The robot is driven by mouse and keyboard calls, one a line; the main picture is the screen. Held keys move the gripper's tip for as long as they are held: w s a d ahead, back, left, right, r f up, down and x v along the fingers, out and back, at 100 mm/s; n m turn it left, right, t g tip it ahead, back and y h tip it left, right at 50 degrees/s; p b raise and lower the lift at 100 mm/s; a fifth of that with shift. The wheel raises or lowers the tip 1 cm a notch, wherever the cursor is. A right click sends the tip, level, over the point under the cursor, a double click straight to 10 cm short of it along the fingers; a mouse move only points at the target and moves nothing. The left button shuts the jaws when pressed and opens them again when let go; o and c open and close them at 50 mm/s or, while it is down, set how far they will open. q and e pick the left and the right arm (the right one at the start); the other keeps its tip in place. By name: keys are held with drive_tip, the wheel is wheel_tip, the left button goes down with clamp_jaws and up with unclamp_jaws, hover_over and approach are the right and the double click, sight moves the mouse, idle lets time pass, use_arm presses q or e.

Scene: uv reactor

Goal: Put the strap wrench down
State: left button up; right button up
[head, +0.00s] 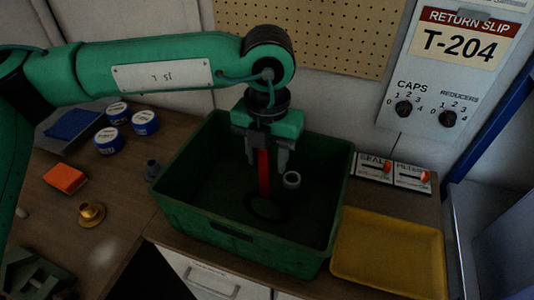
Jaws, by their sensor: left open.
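The strap wrench (264,174) has a red handle and a dark loop. It is inside the green bin (225,235), with the loop low near the bin's floor. My left gripper (266,158) points down into the bin, its fingers open around or just in front of the upper end of the red handle. I cannot tell whether the fingers touch it. My right gripper is not in view.
A yellow tray (388,255) lies right of the bin. Blue-and-white tins (145,122), an orange block (65,178) and a brass fitting (91,213) are on the left. A pegboard (320,35) stands behind.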

use_arm(q)
drive_tip(key=shift+r, duration=0.1)
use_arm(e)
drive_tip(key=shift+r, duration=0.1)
use_arm(q)
drive_tip(key=shift+r+p, duration=0.15)
drive_tip(key=shift+p, duration=0.15)
wheel_tip(320, 180, up, 3)
drive_tip(key=shift+w+f+b, duration=0.1)
drive_tip(key=shift+f+b, duration=0.05)
drive_tip(key=shift+b, duration=0.55)
wheel_tip(320, 180, up, 8)
drive_tip(key=shift+b, duration=0.9)
drive_tip(key=shift+r, duration=0.55)
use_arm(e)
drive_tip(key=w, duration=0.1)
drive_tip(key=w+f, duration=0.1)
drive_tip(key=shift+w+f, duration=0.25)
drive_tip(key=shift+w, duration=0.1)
